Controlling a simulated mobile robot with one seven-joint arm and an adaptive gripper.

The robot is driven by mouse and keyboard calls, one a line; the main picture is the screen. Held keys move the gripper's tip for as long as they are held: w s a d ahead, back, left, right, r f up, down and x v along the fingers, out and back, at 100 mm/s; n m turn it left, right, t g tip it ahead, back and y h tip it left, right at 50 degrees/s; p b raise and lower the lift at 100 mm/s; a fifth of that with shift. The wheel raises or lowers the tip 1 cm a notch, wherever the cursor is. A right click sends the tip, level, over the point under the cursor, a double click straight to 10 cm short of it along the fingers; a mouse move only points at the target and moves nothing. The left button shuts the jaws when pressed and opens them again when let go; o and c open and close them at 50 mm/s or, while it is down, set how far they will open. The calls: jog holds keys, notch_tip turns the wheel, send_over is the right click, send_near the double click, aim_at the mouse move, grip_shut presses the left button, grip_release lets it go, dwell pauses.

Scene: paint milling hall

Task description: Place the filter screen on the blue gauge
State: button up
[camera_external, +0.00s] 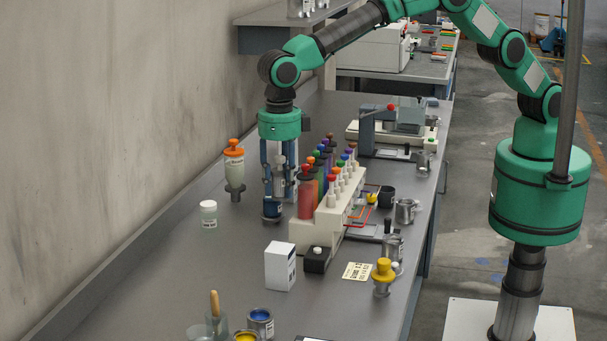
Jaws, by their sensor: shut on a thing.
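My gripper (279,190) points straight down over the left side of the bench, left of the racked tubes. It is shut on a pale, upright piece (279,182), which I take to be the filter screen; the fingers partly cover it and its outline is small. A dark blue, round piece with a small label (272,208), which seems to be the blue gauge, is just below the fingertips. I cannot tell whether the pale piece touches it or is apart from it.
A cream rack (312,232) with several coloured tubes stands close right of my gripper. An orange-topped vessel (234,165) and a white-lidded jar (209,214) stand to its left. A white box (280,266) is in front.

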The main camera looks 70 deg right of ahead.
jog(key=w+d+m+p, duration=0.1)
jog(key=w+d, duration=0.3)
jog(key=d, duration=0.4)
jog(key=w+d+m, duration=0.2)
jog(key=w+d, duration=0.3)
jog(key=d, duration=0.3)
jog(key=m+p, duration=0.2)
jog(key=m, duration=0.1)
send_over(272, 207)
jog(key=d, duration=0.2)
jog(key=shift+w+d+f, duration=0.1)
jog(key=shift+w+f, duration=0.05)
jog(key=shift+f, duration=0.65)
jog(key=shift+w+d+f, duration=0.1)
jog(key=shift+w+f, duration=0.05)
jog(key=shift+f, duration=0.65)
jog(key=shift+w+d+f, duration=0.1)
jog(key=shift+w+f, duration=0.05)
jog(key=shift+f, duration=0.65)
jog(key=shift+f, duration=3.15)
jog(key=shift+f, duration=1.9)
